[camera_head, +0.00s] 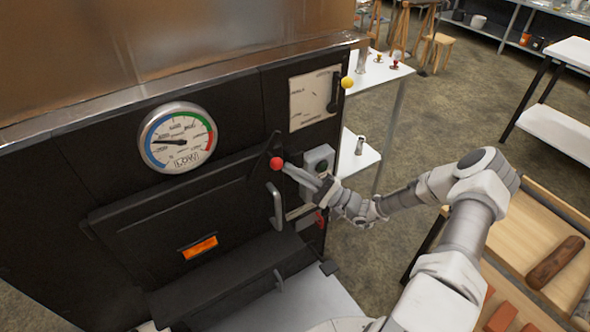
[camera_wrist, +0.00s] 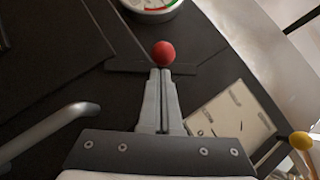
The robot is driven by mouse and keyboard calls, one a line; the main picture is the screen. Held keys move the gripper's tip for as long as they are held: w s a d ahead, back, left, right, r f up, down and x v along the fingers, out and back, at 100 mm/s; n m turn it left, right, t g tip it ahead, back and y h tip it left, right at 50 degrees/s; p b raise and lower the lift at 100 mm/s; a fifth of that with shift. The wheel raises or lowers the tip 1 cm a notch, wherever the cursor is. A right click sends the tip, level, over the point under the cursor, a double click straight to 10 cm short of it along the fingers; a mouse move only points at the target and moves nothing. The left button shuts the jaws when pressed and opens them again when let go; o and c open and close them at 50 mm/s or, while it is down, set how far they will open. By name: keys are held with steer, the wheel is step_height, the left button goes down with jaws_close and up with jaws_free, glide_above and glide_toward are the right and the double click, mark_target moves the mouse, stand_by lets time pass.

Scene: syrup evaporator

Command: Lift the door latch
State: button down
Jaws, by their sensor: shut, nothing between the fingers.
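The black door (camera_head: 150,225) is on the front of the dark evaporator. A dark latch lever (camera_head: 264,150) with a red ball knob (camera_head: 277,162) is at the door's upper right. The knob also shows in the wrist view (camera_wrist: 163,54). My gripper (camera_head: 287,167) comes in from the right, its fingertips at the knob. In the wrist view its two fingers (camera_wrist: 160,73) are together with nothing between them, the tips just below the ball. I cannot tell whether they touch it. The fingers partly hide the lever in the wrist view.
A metal door handle (camera_head: 276,207) stands out below the latch. A grey switch box (camera_head: 318,160) is close behind my fingers. A lever with a yellow knob (camera_head: 347,82) is above right. A round gauge (camera_head: 178,138) is left.

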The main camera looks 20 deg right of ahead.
steer(key=shift+a+r+n+g, duration=0.2)
steer(key=shift+r+n+g, duration=0.2)
steer(key=shift+n, duration=0.1)
steer(key=shift+s+p, duration=0.1)
steer(key=shift+p, duration=0.2)
steer(key=w+f+b+v, duration=0.1)
steer(key=w+b+v, duration=0.1)
steer(key=v, duration=1.1)
steer(key=shift+w+d+f+b, duration=0.25)
steer(key=shift+d+b, duration=0.1)
steer(key=shift+b, duration=0.25)
